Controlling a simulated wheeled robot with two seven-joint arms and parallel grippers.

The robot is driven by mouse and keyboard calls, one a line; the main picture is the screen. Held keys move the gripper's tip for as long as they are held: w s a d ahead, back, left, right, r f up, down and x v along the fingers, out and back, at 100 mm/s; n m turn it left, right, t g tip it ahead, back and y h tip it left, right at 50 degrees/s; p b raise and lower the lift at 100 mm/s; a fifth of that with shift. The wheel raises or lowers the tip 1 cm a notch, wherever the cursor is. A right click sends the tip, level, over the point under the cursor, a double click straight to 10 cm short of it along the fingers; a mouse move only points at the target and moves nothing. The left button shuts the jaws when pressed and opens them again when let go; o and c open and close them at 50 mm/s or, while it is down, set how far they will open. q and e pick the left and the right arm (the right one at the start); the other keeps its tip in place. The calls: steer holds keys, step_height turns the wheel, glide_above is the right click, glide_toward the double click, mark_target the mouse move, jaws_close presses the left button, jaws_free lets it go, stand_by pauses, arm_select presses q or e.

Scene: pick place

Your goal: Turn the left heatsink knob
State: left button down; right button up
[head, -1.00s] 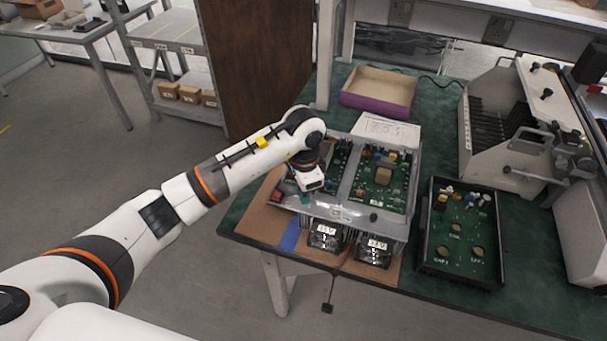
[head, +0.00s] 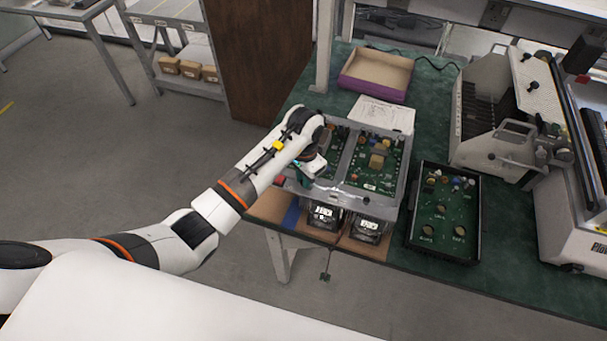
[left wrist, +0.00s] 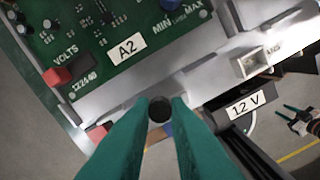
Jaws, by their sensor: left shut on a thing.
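In the left wrist view, the teal fingers of my left gripper (left wrist: 160,112) are shut on a small round black knob (left wrist: 160,107) at the front edge of the grey metal chassis. A heatsink labelled 12 V (left wrist: 245,104) is right beside the fingers. In the head view, my left gripper (head: 304,184) is at the front left of the chassis (head: 345,160), where my own wrist hides the knob. Two labelled heatsink units, left (head: 323,214) and right (head: 367,228), hang at its front. What seems to be my right gripper (left wrist: 298,118) is small at the right of the wrist view.
A black tray with a green board (head: 443,211) lies right of the chassis. A purple-sided box (head: 376,75) and a paper sheet (head: 382,113) lie behind it. A grey slotted machine (head: 495,130) stands at the right. Bare green tabletop shows between them.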

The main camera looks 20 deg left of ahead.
arm_select(q)
steer(key=shift+f, duration=0.1)
steer(key=c, duration=1.4)
jaws_free()
steer(key=shift+o, duration=0.2)
step_height(320, 180, up, 6)
steer(key=shift+w+f+b, duration=0.1)
steer(key=shift+f+b, duration=0.15)
steer(key=shift+b, duration=0.1)
step_height(320, 180, up, 7)
steer(key=p, duration=0.4)
steer(key=shift+f, duration=0.15)
steer(key=shift+f, duration=0.1)
